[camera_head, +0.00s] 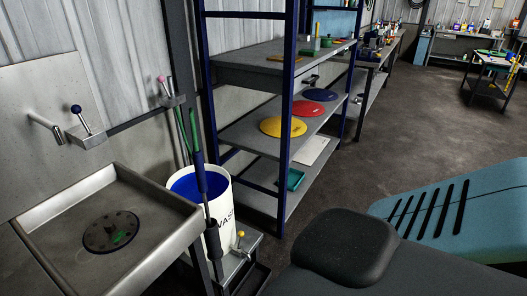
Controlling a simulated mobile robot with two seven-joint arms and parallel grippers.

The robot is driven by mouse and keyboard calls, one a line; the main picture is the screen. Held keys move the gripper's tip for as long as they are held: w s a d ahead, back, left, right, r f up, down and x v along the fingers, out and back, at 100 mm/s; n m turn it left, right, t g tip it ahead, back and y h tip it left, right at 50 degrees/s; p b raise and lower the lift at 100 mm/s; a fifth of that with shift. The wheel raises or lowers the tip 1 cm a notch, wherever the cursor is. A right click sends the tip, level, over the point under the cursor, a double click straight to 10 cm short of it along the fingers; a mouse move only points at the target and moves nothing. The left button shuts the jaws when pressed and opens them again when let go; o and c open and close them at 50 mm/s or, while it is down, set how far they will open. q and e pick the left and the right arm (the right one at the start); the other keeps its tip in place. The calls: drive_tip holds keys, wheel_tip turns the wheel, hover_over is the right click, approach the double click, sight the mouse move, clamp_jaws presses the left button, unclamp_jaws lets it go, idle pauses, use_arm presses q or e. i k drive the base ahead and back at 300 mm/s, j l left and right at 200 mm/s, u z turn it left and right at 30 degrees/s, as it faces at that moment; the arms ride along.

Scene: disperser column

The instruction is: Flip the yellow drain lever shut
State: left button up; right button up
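The yellow drain lever (240,234) shows as a small yellow knob low on the right side of a white bucket (230,205), above a small metal fitting. The lever is too small here to tell its exact angle. The bucket has a blue inside and dark lettering, partly hidden by a dark upright post with a blue sleeve. It stands on a low grey stand (247,262) beside the sink. Neither of my grippers shows in the head view.
A blue-framed shelf (286,120) behind the bucket holds yellow, red and blue discs. Open floor (420,125) lies to the right.

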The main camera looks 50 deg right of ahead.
sight(240, 234)
drive_tip(key=z, duration=1.35)
drive_tip(key=l+u, duration=0.15)
drive_tip(key=u, duration=0.15)
drive_tip(key=l+u, duration=0.65)
drive_tip(key=l, duration=1.35)
drive_tip(key=k+l+u, duration=0.15)
drive_tip(key=l, duration=1.65)
drive_tip(key=i, duration=0.15)
drive_tip(key=l+u, duration=0.05)
